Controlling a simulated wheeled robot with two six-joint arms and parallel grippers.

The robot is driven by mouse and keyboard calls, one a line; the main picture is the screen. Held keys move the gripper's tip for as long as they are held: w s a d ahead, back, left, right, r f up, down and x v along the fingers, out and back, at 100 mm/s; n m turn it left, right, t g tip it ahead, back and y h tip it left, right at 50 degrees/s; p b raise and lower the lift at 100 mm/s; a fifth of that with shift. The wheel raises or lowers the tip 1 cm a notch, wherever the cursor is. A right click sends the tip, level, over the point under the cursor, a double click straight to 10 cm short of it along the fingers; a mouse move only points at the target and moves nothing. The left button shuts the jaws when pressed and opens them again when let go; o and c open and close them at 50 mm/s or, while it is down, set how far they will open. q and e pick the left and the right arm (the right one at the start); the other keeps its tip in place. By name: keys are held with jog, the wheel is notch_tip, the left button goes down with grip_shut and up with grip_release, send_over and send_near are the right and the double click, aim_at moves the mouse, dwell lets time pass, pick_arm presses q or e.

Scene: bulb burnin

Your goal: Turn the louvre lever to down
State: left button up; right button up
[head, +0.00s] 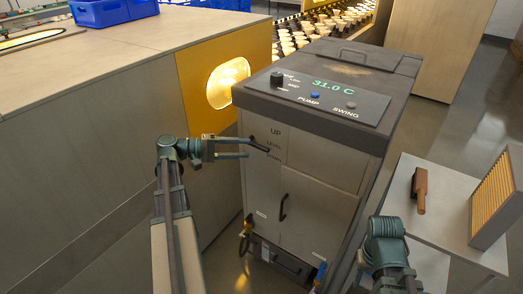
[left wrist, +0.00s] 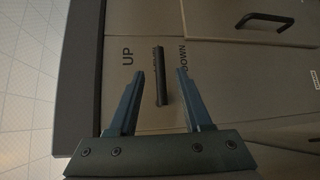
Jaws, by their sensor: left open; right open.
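The louvre lever (head: 259,144) is a short dark bar on the front of the grey burn-in cabinet (head: 325,197). Labels UP, LEVEL and DOWN stand beside it. In the left wrist view the lever (left wrist: 161,76) lies across the LEVEL label, with UP on one side and DOWN on the other. My left gripper (head: 257,147) is at the lever. Its open blue fingers (left wrist: 156,84) stand on either side of the bar with gaps. My right gripper (head: 392,279) is low at the right, away from the cabinet front; its fingers are hard to make out.
The cabinet top has a knob (head: 277,79), PUMP and SWING buttons and a 31.0 C display. A door handle (head: 284,207) sits below the lever. A side table (head: 450,215) at right holds a brown-handled tool (head: 419,190) and a slatted rack (head: 494,200).

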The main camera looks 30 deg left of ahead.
aim_at(258, 148)
pick_arm(q)
jog(key=x, duration=0.6)
jog(key=shift+w+d+b, duration=0.25)
jog(key=shift+b, duration=0.1)
grip_shut()
dwell(1.1)
